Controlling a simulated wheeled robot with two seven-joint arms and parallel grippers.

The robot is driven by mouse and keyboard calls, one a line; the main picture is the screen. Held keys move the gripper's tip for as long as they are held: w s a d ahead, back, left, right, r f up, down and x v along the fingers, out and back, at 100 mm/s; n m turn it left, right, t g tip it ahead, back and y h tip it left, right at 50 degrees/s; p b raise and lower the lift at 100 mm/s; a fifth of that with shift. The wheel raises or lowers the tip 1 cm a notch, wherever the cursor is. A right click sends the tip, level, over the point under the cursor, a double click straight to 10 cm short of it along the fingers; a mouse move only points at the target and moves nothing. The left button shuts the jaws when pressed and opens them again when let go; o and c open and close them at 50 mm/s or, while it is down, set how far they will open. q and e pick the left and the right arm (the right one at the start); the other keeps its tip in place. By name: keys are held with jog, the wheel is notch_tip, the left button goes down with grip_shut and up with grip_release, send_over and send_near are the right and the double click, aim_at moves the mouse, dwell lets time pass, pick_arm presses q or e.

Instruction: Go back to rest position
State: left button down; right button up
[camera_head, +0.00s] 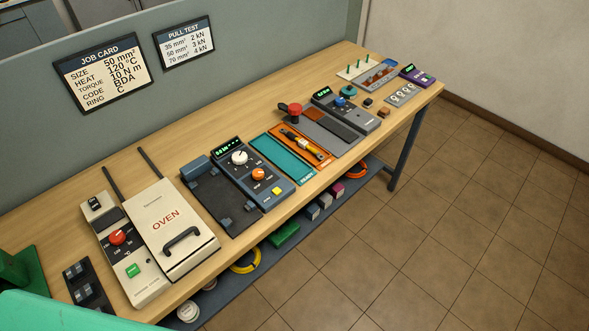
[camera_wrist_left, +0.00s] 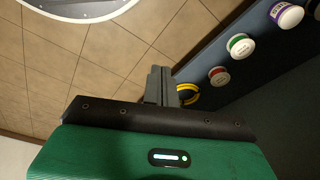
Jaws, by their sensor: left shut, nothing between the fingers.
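My left gripper (camera_wrist_left: 160,86) shows in the left wrist view, its dark fingers closed together with nothing held. It is over the tiled floor, beside the dark lower shelf in that picture. The head view does not show the left fingers. My right gripper is in neither view. The workbench (camera_head: 90,185) runs diagonally across the head view, with the oven (camera_head: 165,225) near its left end. The oven lid looks down, with its dark handle facing the front.
The lower shelf (camera_wrist_left: 285,75) holds several spools and a yellow coil (camera_wrist_left: 187,93). On the bench stand a grey press unit (camera_head: 240,180), a teal mat (camera_head: 282,160), an orange tray (camera_head: 318,160) and a purple device (camera_head: 418,76). The tiled floor (camera_head: 440,210) right of the bench is clear.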

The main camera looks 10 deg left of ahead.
pick_arm(q)
jog(key=s+a+f+g+b, duration=0.1)
jog(key=s+a+f, duration=0.2)
jog(key=s+f, duration=1.1)
jog(key=shift+s+f, duration=0.25)
jog(key=shift+s, duration=0.55)
